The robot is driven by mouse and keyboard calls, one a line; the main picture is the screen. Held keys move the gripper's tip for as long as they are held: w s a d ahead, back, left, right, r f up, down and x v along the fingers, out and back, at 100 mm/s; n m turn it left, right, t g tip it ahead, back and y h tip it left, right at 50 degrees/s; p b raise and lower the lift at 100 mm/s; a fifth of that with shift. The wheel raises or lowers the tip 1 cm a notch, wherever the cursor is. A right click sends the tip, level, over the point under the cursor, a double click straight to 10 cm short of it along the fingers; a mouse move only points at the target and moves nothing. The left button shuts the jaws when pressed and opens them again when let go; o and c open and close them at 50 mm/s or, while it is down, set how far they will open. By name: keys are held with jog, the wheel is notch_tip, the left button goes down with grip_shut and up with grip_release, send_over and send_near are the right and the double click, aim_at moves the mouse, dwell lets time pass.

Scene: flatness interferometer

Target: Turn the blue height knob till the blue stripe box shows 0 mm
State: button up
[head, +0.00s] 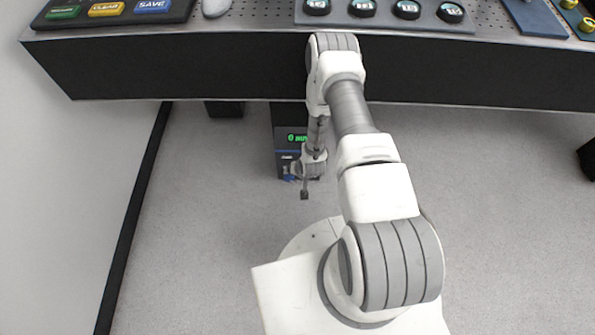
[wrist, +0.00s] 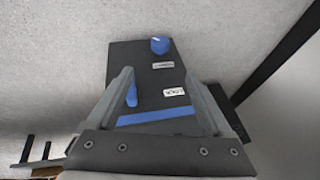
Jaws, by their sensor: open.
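The dark box with the blue stripe (wrist: 157,117) stands under the bench. In the head view its green display (head: 296,137) reads 0, followed by letters that look like "mm", partly cut off by my arm. In the wrist view a round blue knob (wrist: 160,46) sits at the box's far end, beside a small label too blurred to read. A blue lever (wrist: 131,97) stands near a label reading LOCK. My gripper (wrist: 158,73) is open and empty. Its fingers lie either side of the box face in the picture, with the round knob beyond the fingertips. Contact with the lever cannot be told.
The bench (head: 230,62) overhangs the box; it bears a panel of coloured buttons (head: 105,9), several black round knobs (head: 407,9) and a grey mouse-like object (head: 215,7). A wall stands at the left.

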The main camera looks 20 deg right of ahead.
dwell(0.3)
jog(key=g+h+b, duration=0.1)
jog(key=h+b, duration=0.2)
send_near(288, 178)
jog(key=shift+n, duration=0.4)
jog(key=b+x, duration=0.6)
jog(key=x, duration=0.4)
jog(key=shift+d+f+b, duration=0.1)
jog(key=shift+f+b, duration=0.05)
jog(key=shift+b, duration=0.25)
